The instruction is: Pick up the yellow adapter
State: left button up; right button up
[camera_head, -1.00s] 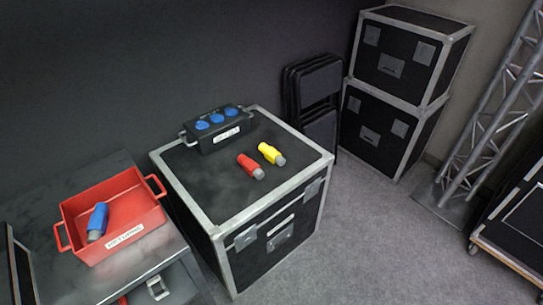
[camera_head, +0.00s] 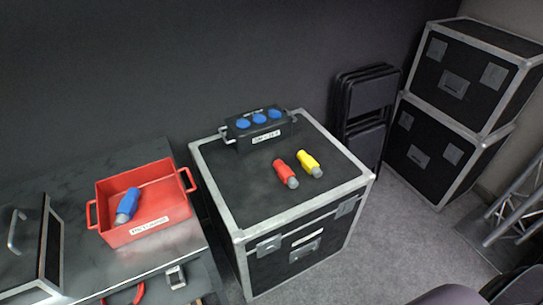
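The yellow adapter (camera_head: 309,162) lies on the flat black top of a metal-edged flight case (camera_head: 254,190), with its grey end toward the front right. A red adapter (camera_head: 284,172) of similar shape lies close beside it on the left. Neither of my grippers shows in the head view. A grey rounded part, probably of my own arm, shows at the bottom right edge.
A black box with blue sockets (camera_head: 258,126) stands behind the adapters. A red tray (camera_head: 149,218) holding a blue adapter (camera_head: 128,204) sits on the table (camera_head: 84,264) at left. Folded chairs (camera_head: 364,101) and stacked cases (camera_head: 450,113) stand right. The case top's front is clear.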

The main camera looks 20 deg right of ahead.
aim_at(310, 165)
jog(key=i+l+u, duration=0.1)
jog(key=l+u, duration=0.2)
jog(key=l, duration=0.55)
jog(key=l+u, duration=0.3)
jog(key=l, duration=0.55)
jog(key=k+l+u, duration=0.15)
jog(key=l+u, duration=0.15)
jog(key=l, duration=0.55)
